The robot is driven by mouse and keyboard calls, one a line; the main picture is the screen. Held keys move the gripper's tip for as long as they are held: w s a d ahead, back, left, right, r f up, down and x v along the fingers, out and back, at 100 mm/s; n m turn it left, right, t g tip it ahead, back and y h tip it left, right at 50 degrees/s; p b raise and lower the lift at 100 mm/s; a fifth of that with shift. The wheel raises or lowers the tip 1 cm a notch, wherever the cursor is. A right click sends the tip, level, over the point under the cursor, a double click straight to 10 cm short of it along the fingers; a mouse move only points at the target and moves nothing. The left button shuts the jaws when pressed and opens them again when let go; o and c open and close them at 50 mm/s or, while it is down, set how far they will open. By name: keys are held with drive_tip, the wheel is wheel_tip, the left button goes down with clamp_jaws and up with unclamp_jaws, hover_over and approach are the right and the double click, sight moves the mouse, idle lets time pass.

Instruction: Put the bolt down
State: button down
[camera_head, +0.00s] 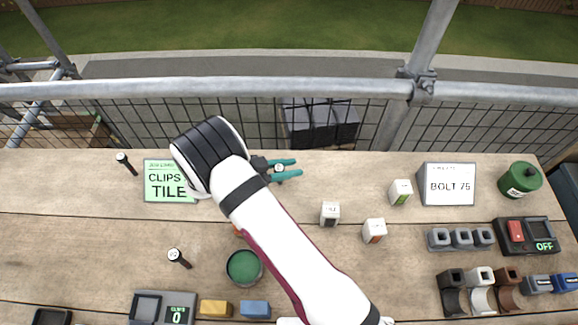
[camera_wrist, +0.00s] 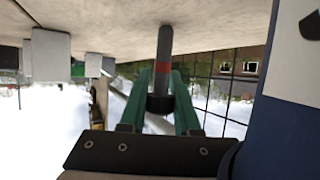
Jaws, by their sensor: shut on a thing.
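My gripper (camera_head: 285,170) has teal fingers and is above the boards just right of the green tile card, near the far edge. It is shut on a bolt (camera_head: 279,168), of which only the pale round head end shows in the head view. In the wrist view, where the boards are at the top, the bolt (camera_wrist: 164,60) is a dark grey shaft with a red band and a black head between the fingers (camera_wrist: 162,92). Its far end meets the boards in the picture; I cannot tell whether it touches. Two similar bolts are at the left (camera_head: 127,164) and lower left (camera_head: 179,258).
The green "CLIPS TILE" card (camera_head: 160,180) is left of my arm. A "BOLT 75" card (camera_head: 449,185), small white boxes (camera_head: 330,213), a green can (camera_head: 520,179) and grey holders (camera_head: 461,239) stand right. A wire mesh guard (camera_head: 240,120) runs along the far edge.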

drive_tip(key=shift+f, duration=0.15)
drive_tip(key=c, duration=0.6)
unclamp_jaws()
drive_tip(key=shift+r, duration=0.2)
drive_tip(key=v, duration=1.2)
drive_tip(key=shift+a, duration=0.1)
